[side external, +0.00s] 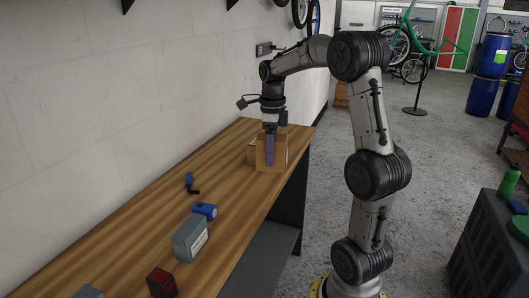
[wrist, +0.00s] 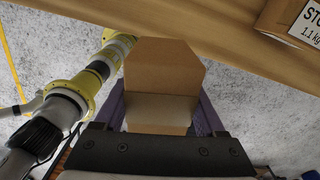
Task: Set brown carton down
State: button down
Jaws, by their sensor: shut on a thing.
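The brown carton (side external: 279,154) is held below my wrist near the far end of the wooden bench (side external: 150,222). My gripper (side external: 270,161) points down and is shut on it, one purple finger showing across its near side. In the wrist view the carton (wrist: 165,62) sits between the two purple fingers (wrist: 162,115), partly hidden behind the gripper body. There it overlaps the bench edge, with grey floor around it. I cannot tell whether its underside touches the bench.
A labelled brown box (wrist: 285,18) lies close by on the bench. Nearer along the bench are a blue object (side external: 204,211), a grey box (side external: 190,238) and a dark red box (side external: 161,283). A white wall (side external: 120,110) runs along the bench's left side.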

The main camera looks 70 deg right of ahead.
jog(key=shift+s+a+r, duration=0.25)
jog(key=shift+s+a, duration=0.05)
jog(key=shift+s, duration=0.1)
jog(key=shift+r, duration=0.15)
jog(key=w+a+n, duration=0.7)
jog(key=w+a, duration=0.8)
jog(key=a, duration=0.3)
jog(key=w+f, duration=0.3)
jog(key=w, duration=0.1)
jog(key=w+d+f, duration=0.1)
jog(key=w+f, duration=0.2)
jog(key=w, duration=0.1)
jog(key=w+f, duration=0.2)
jog(key=w, duration=0.2)
jog(key=shift+w+d+f, duration=0.2)
jog(key=shift+d+f, duration=0.2)
jog(key=shift+w+f, duration=0.5)
jog(key=shift+f, duration=1.6)
jog(key=shift+f, duration=0.1)
